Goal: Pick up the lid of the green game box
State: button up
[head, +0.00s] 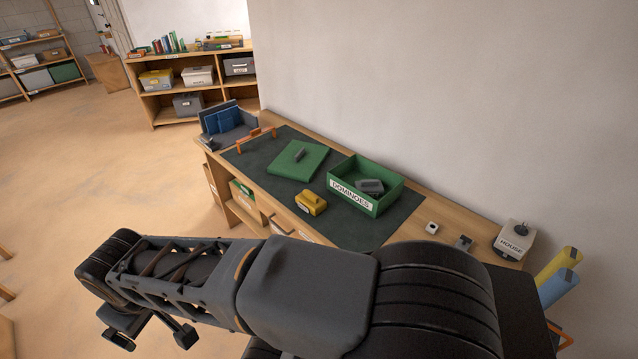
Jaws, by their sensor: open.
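The green game box (351,199) stands open on a dark mat on the bench, with a white label reading "DOMINOES" on its front. A grey object (370,187) lies inside it. My gripper (150,338) is at the lower left, over the floor in the picture, well away from the lid. It is open and empty.
A small yellow box (311,202) sits on the dark mat (350,229) in front of the lid and green box. A blue-grey holder (228,127) and an orange handle (257,139) are at the bench's left end. A "HOUSE" box (513,241) stands right. A wall rises behind.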

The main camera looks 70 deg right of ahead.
aim_at(299, 161)
jog(key=u, duration=0.7)
jog(key=i, duration=0.3)
jog(key=z, duration=3.4)
jog(key=i, duration=0.4)
